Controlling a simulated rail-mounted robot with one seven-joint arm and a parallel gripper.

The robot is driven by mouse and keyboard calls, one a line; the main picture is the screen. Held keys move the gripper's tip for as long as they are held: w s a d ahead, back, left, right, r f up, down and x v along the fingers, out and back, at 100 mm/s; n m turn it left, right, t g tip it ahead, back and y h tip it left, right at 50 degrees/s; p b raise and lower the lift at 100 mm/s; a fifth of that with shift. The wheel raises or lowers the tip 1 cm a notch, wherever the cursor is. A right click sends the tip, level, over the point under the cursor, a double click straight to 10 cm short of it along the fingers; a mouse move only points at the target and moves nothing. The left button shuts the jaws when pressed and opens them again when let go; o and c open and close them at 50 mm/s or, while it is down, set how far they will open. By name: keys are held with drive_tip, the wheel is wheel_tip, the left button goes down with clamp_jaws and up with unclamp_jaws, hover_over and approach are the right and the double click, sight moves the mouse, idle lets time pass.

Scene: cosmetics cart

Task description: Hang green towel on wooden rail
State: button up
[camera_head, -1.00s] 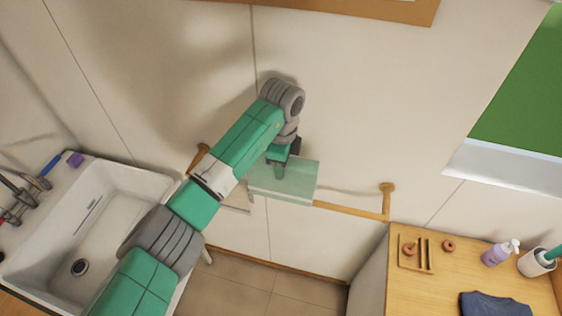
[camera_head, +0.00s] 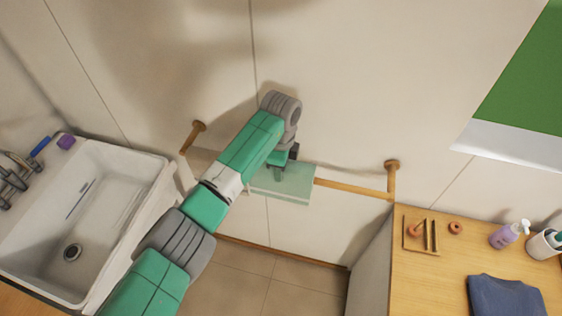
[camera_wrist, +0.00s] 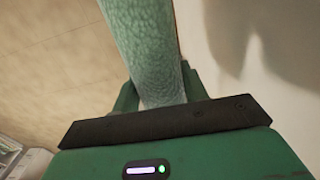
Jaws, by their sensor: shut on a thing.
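The pale green towel (camera_head: 292,183) is at the wooden rail (camera_head: 350,187), over its middle stretch. In the head view it shows as a flat sheet below my gripper (camera_head: 283,165). My gripper is shut on the towel; in the wrist view the towel (camera_wrist: 146,50) rises from between the green fingers (camera_wrist: 160,92). The rail is fixed to the wall by a peg at each end, and its bar shows right of the towel. My arm hides part of the bar on the left. I cannot tell whether the towel rests on the bar.
A white sink (camera_head: 100,210) stands at the left. A wooden counter (camera_head: 430,280) at the right bears a lotion bottle (camera_head: 506,236), a cup (camera_head: 543,243), a small wooden tray (camera_head: 408,247) and a folded blue cloth (camera_head: 505,297). The wall above the rail is clear.

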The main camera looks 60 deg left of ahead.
drive_tip(key=shift+f+b, duration=0.65)
drive_tip(key=shift+f, duration=0.95)
drive_tip(key=o, duration=1.4)
drive_tip(key=shift+o, duration=0.2)
wheel_tip(320, 180, up, 8)
drive_tip(key=shift+f, duration=0.1)
